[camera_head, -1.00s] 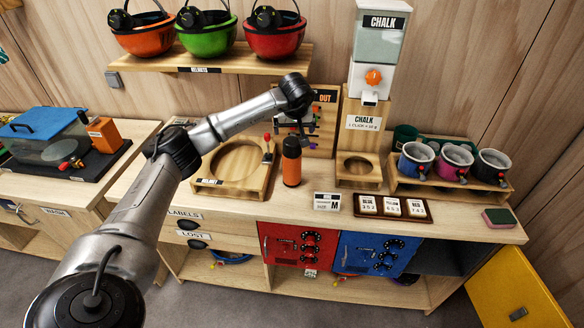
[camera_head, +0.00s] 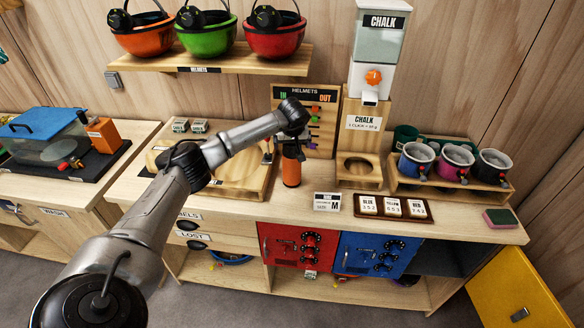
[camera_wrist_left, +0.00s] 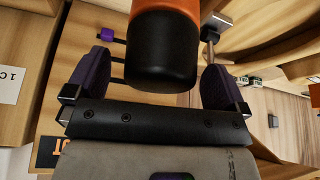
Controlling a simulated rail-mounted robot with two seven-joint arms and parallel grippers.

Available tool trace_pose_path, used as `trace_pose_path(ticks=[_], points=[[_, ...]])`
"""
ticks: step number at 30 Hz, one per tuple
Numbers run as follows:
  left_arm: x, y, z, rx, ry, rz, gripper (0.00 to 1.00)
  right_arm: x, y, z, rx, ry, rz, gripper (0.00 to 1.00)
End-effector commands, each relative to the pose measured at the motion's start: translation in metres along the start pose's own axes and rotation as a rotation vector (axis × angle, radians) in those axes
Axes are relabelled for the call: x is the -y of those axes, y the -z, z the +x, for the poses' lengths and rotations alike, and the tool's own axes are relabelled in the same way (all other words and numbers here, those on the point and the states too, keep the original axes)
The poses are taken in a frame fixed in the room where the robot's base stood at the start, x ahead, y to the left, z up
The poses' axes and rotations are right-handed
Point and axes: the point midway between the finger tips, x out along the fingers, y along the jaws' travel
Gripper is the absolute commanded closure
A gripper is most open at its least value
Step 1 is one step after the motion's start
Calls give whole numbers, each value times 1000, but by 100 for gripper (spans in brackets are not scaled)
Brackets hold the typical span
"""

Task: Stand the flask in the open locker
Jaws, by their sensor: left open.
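The flask (camera_head: 291,173) is orange with a black top and stands upright on the counter, right of the wooden ring stand. My left gripper (camera_head: 293,142) is at its top, partly hiding the cap. In the left wrist view the black cap (camera_wrist_left: 162,58) lies between the two spread fingers of my left gripper (camera_wrist_left: 158,85), with a gap on each side. The open locker (camera_head: 437,261) is a dark compartment under the counter, right of the blue locker door; its inside is mostly hidden. A yellow door (camera_head: 510,284) stands swung out beside it. My right gripper is out of view.
The red (camera_head: 299,246) and blue (camera_head: 373,254) locker doors are shut. The chalk dispenser (camera_head: 376,75), mug rack (camera_head: 447,190), number tray (camera_head: 393,207) and sponge (camera_head: 500,218) stand right of the flask. The helmets board (camera_head: 305,118) is behind it.

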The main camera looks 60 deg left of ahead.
Motion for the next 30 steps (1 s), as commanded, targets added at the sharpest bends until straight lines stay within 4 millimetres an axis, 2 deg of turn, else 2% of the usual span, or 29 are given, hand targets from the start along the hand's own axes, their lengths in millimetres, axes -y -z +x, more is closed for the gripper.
trace_pose_path(ticks=[8,30], points=[[0,0,1,0,0,1,2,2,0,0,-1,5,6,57],[0,0,1,0,0,0,73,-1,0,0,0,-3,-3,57]])
